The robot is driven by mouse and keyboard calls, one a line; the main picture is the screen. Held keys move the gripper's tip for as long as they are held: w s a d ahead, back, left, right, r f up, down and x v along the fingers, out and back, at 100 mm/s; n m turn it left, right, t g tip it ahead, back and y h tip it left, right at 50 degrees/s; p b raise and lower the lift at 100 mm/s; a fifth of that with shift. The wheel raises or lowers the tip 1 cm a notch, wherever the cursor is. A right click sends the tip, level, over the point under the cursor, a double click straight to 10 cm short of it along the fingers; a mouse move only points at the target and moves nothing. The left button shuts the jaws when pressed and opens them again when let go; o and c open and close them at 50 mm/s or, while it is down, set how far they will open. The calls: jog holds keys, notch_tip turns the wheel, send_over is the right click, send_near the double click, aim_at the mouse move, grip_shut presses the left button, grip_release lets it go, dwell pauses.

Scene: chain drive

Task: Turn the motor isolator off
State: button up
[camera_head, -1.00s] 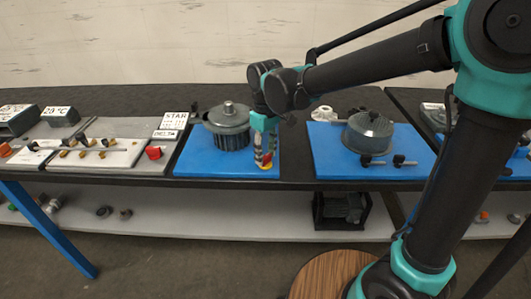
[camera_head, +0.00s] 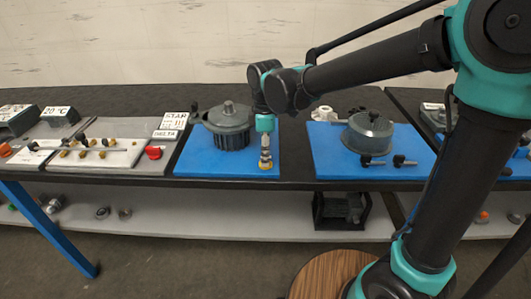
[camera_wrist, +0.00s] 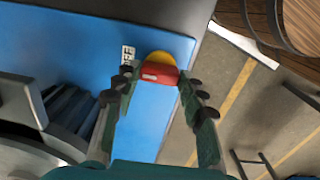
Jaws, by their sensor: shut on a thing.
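The motor isolator has a red handle (camera_wrist: 160,73) on a round yellow base (camera_wrist: 158,57), near the edge of the blue mat (camera_wrist: 178,42). In the head view only a bit of the yellow base (camera_head: 266,167) shows below my gripper (camera_head: 265,160). In the wrist view my gripper (camera_wrist: 158,80) has its two fingers on either side of the red handle and is shut on it. A small white label (camera_wrist: 128,54), seemingly with OFF on it, lies just left of the base. The handle lies nearly crosswise between the fingers.
A grey motor (camera_head: 228,128) stands on the mat, left of my gripper. Another blue mat at the right holds a grey round housing (camera_head: 368,133). A grey board with small parts and a red knob (camera_head: 154,153) is at the left. The table's front edge is close.

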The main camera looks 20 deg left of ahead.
dwell(0.4)
jog(key=o, duration=1.2)
jog(key=shift+c, duration=0.2)
jog(key=shift+r, duration=0.1)
notch_tip(320, 180, up, 12)
